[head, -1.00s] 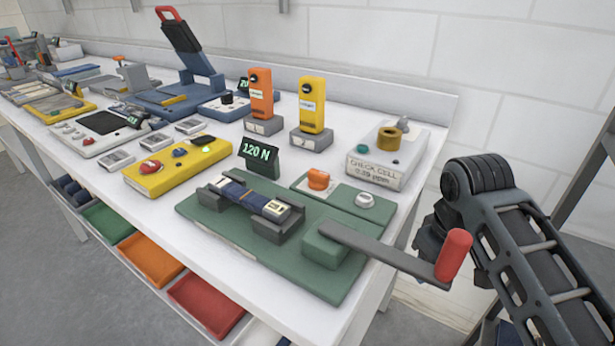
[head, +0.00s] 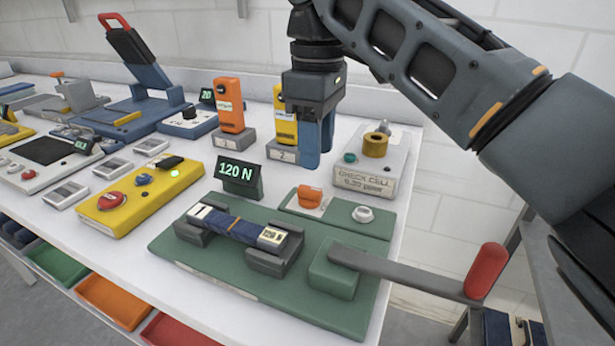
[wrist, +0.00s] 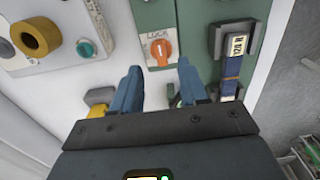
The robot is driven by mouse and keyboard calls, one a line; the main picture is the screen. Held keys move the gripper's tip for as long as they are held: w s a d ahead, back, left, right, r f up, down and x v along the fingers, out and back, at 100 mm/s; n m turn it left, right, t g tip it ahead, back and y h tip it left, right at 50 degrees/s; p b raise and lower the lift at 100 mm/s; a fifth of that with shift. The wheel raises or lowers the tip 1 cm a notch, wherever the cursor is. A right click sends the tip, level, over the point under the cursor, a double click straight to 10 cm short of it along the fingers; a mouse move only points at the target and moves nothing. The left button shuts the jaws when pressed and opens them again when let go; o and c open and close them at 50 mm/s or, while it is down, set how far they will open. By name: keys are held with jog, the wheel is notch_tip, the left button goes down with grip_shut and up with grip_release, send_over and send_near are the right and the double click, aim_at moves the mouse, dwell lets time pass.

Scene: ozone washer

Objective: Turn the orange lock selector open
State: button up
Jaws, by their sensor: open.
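The orange lock selector (head: 309,196) is a small round knob on a pale plate at the back left of a green panel, beside the 120 N display. In the wrist view the orange selector (wrist: 161,54) shows a white mark, with the word LOCK on the plate beside it. My gripper (head: 312,162) points down behind the selector, in front of a yellow upright device, apart from the knob. In the wrist view my gripper's blue fingers (wrist: 157,70) are spread with nothing between them, and the selector lies just beyond their tips.
A white knob (head: 363,214) sits right of the selector. The 120 N display (head: 239,178) stands to its left. The yellow upright device (head: 285,115) and the check cell box (head: 372,172) are close to my gripper. A crank with a red handle (head: 486,271) juts out at front right.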

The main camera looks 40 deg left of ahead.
aim_at(316, 190)
notch_tip(316, 190, down, 7)
jog(key=shift+f, duration=0.1)
dwell(0.3)
grip_shut()
dwell(0.4)
